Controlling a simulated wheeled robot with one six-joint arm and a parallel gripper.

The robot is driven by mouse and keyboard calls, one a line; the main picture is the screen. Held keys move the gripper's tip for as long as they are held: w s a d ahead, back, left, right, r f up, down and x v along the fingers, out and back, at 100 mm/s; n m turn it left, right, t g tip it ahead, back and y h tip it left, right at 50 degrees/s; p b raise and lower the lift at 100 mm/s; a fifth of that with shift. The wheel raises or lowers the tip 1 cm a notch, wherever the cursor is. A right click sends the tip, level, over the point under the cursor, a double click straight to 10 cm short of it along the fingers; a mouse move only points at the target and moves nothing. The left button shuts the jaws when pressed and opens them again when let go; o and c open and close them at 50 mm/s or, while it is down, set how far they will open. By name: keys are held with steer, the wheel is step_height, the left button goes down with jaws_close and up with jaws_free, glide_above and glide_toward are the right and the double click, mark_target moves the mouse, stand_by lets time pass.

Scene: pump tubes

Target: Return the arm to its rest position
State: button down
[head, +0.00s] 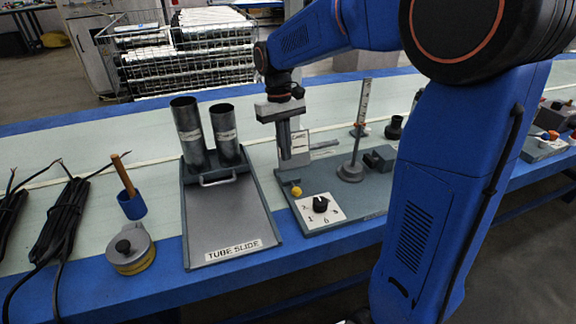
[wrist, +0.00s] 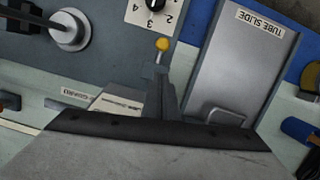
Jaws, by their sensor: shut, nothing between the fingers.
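My blue arm (head: 440,180) rises at the right of the head view and bends over the bench. My gripper (head: 285,157) points straight down above the back left of the grey panel, right of the tube slide (head: 222,225). Its fingers are shut and empty. In the wrist view the shut fingers (wrist: 160,80) point toward a yellow knob (wrist: 162,44), with the tube slide plate (wrist: 228,70) to their right.
Two dark tubes (head: 190,135) stand upright at the slide's back. A rod on a round base (head: 350,172) stands on the panel right of my gripper. A numbered dial (head: 320,205) sits at the panel's front. Black cables (head: 60,220) lie at left.

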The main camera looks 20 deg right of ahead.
steer(key=v, duration=0.5)
steer(key=s+d+t, duration=0.3)
steer(key=s+d, duration=0.1)
steer(key=s, duration=1)
steer(key=s+d+f+m+t, duration=0.1)
steer(key=s+f+t, duration=0.3)
steer(key=s, duration=0.8)
steer(key=shift+s+d+f+m, duration=0.25)
steer(key=shift+d+f+m, duration=0.2)
steer(key=shift+d, duration=0.3)
stand_by(0.3)
